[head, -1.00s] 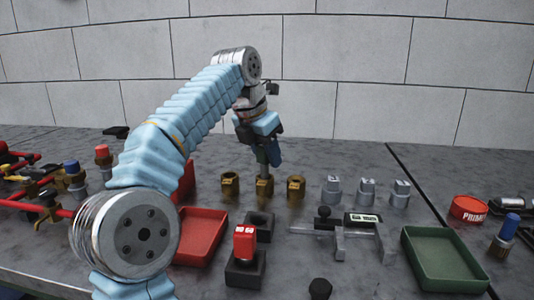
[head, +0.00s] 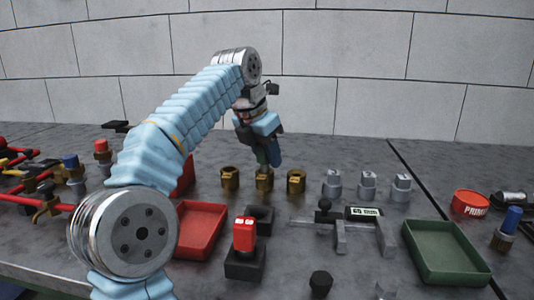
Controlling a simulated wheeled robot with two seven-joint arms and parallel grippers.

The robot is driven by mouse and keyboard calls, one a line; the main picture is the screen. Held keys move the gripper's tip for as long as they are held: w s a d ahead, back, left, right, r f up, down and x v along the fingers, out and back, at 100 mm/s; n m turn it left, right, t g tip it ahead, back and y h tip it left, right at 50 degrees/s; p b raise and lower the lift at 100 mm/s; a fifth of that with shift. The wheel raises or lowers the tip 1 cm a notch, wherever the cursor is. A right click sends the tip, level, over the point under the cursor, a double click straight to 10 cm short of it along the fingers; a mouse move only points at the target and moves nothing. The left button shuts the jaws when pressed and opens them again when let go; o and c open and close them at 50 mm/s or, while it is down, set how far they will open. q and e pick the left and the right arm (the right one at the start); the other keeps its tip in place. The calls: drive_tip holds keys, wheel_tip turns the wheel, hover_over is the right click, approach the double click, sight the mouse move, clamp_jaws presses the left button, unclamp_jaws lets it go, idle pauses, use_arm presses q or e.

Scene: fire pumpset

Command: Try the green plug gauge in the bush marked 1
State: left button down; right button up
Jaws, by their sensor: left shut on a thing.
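Three brass bushes stand in a row on the bench: a left bush (head: 230,179), a middle bush (head: 264,180) and a right bush (head: 296,182). I cannot read their marks. My left gripper (head: 269,150) is shut on the green plug gauge (head: 262,156), directly above the middle bush. The gauge is about upright, and its handle is partly hidden by the fingers. My right gripper is out of view.
In front are a red tray (head: 203,228), an empty black block (head: 259,219), a red-topped gauge (head: 244,234) in another black block, a caliper (head: 340,225) and a green tray (head: 447,252). Several grey pieces (head: 367,186) stand right of the bushes.

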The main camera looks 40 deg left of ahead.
use_arm(q)
drive_tip(key=shift+f+b, duration=0.3)
drive_tip(key=shift+f, duration=0.1)
drive_tip(key=shift+r, duration=0.15)
idle(1.0)
drive_tip(key=shift+r+p, duration=1.4)
drive_tip(key=shift+p, duration=0.3)
drive_tip(key=shift+r, duration=1.3)
